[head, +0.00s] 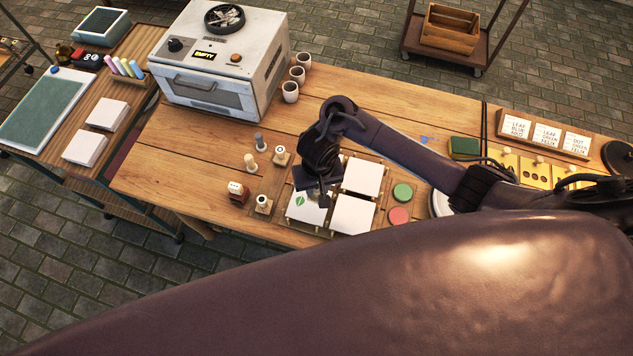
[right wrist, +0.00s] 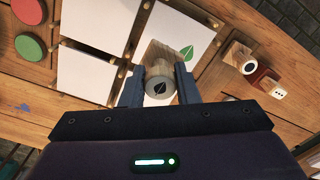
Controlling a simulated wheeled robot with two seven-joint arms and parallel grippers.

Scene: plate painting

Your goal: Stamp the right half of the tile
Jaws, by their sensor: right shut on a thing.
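A white tile (head: 305,214) sits at the front left of a wooden rack with several tiles, and a green leaf print (head: 300,200) marks its left half. My right gripper (head: 317,194) is over this tile, hiding part of its right half. In the right wrist view my right gripper (right wrist: 160,92) is shut on a wooden stamp (right wrist: 158,76) with a dark leaf mark on its end. The tile (right wrist: 184,22) and its leaf print (right wrist: 187,52) show just beyond the stamp. I cannot tell whether the stamp touches the tile. My left gripper is not in view.
Green (head: 402,192) and red (head: 398,216) round pads lie right of the rack. Several other stamps (head: 263,204) stand to its left. A white oven (head: 215,65) and cups (head: 290,92) stand behind. Label cards (head: 545,135) stand at the right.

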